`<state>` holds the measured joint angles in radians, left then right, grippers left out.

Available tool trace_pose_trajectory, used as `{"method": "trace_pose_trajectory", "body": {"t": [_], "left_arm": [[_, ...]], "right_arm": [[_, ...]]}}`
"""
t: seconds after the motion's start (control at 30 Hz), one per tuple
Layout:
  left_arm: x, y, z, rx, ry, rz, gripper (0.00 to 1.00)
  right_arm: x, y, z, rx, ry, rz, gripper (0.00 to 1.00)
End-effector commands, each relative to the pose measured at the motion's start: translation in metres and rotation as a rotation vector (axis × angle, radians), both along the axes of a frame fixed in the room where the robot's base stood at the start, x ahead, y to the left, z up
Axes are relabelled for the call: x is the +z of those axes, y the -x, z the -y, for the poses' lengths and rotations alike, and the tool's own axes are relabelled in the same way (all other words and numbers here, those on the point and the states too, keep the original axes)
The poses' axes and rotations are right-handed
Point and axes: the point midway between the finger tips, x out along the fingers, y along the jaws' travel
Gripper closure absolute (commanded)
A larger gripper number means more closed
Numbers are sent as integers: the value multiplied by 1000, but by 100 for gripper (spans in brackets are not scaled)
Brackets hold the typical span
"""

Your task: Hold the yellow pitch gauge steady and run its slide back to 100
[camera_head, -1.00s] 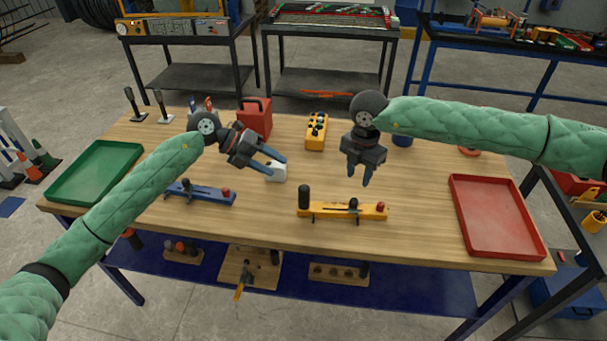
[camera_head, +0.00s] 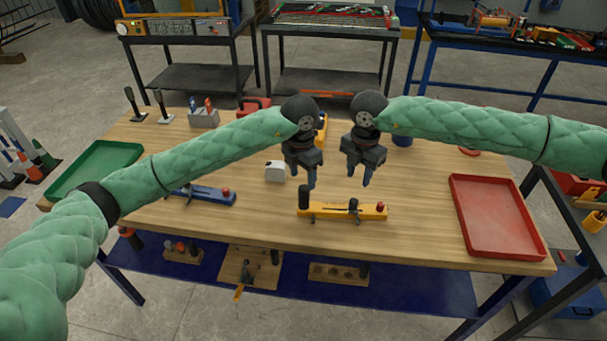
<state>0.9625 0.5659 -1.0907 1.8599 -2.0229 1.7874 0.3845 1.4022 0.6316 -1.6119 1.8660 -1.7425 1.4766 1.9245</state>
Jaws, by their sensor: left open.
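The yellow pitch gauge (camera_head: 331,212) lies flat on the wooden table near its front edge. A tall black post (camera_head: 304,196) stands at its left end, a small black knob (camera_head: 353,204) sits right of its middle, and a red knob (camera_head: 380,208) is at its right end. My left gripper (camera_head: 309,182) is open, points down and hangs just above or behind the black post; I cannot tell if it touches. My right gripper (camera_head: 358,180) points down, empty, behind the black knob; its finger gap is hard to see.
A blue gauge (camera_head: 207,195) lies to the left, partly behind my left arm. A white block (camera_head: 275,171) stands between. A red tray (camera_head: 495,215) is at right, a green tray (camera_head: 75,173) at left. A yellow box (camera_head: 322,130) is behind the grippers.

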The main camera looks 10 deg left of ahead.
Motion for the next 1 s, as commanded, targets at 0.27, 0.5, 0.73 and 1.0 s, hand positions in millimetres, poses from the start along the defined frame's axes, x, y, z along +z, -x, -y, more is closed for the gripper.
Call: {"method": "trace_pose_trajectory", "body": {"t": [0.27,0.5,0.73,1.0], "left_arm": [[-8,1,3,-14,-30,-5,45],[-36,1,3,-12,-29,-6,45],[-67,1,3,-13,-28,-5,45],[-78,1,3,-13,-27,-3,45]], "right_arm": [[0,0,0,0,0,0,64],[0,0,0,0,0,0,64],[0,0,0,0,0,0,64],[0,0,0,0,0,0,64]]}}
